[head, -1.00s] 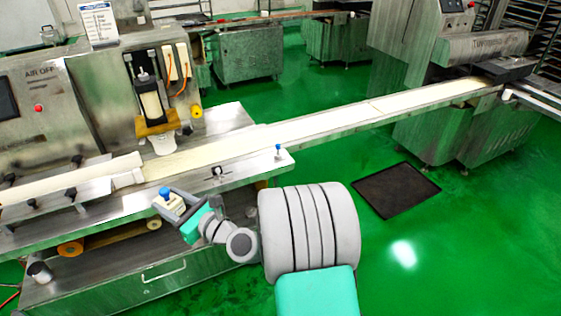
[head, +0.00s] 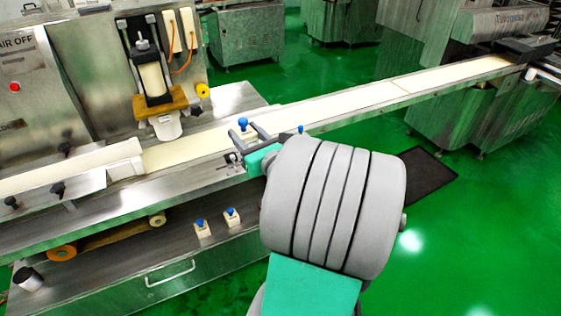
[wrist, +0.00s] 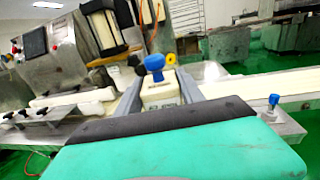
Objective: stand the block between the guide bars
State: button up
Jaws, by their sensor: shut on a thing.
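The block is cream with a blue knob on top. It shows in the wrist view (wrist: 158,94) between my two fingers, knob up and roughly upright. My gripper (wrist: 160,88) is shut on it. In the head view my gripper (head: 243,137) is over the near side of the conveyor belt (head: 195,150), and the block's blue knob (head: 243,121) rises above the fingers. Whether the block touches the belt cannot be told. Long pale bars (head: 70,170), which look like the guide bars, lie along the belt to the left of my gripper, with dark clamp knobs beside them.
Two similar blue-knobbed blocks (head: 202,229) (head: 232,217) stand on the lower steel ledge. A machine nozzle (head: 166,127) hangs over the belt, left of my gripper. A blue-topped post (wrist: 273,101) stands on the near belt edge at right. The belt is clear farther right.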

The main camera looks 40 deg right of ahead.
jog(key=s+d+f+m+h+b, duration=0.1)
jog(key=s+d+m+h+b, duration=0.15)
jog(key=d, duration=0.35)
jog(key=shift+n, duration=0.55)
jog(key=w+d+f+b, duration=0.1)
jog(key=w+d+f, duration=0.1)
jog(key=d+f, duration=0.1)
jog(key=w+d+f+b, duration=0.1)
jog(key=w+d+f, duration=0.1)
jog(key=d+f, duration=0.1)
jog(key=w+d+f+b, duration=0.1)
jog(key=w+d+f, duration=0.1)
jog(key=d, duration=0.2)
jog(key=shift+w+f, duration=0.1)
jog(key=shift+f, duration=0.3)
jog(key=shift+w+d+f, duration=0.1)
jog(key=shift+d+f, duration=0.05)
jog(key=shift+f, duration=0.05)
jog(key=f, duration=0.1)
jog(key=f+b, duration=0.1)
jog(key=f, duration=0.1)
jog(key=shift+w+d+f+b, duration=0.1)
jog(key=shift+d+f+b, duration=0.1)
jog(key=shift+f+b, duration=0.1)
jog(key=shift+r, duration=0.15)
jog(key=o, duration=1)
jog(key=shift+f, duration=0.2)
jog(key=o, duration=0.5)
jog(key=shift+c, duration=0.2)
jog(key=shift+r, duration=0.1)
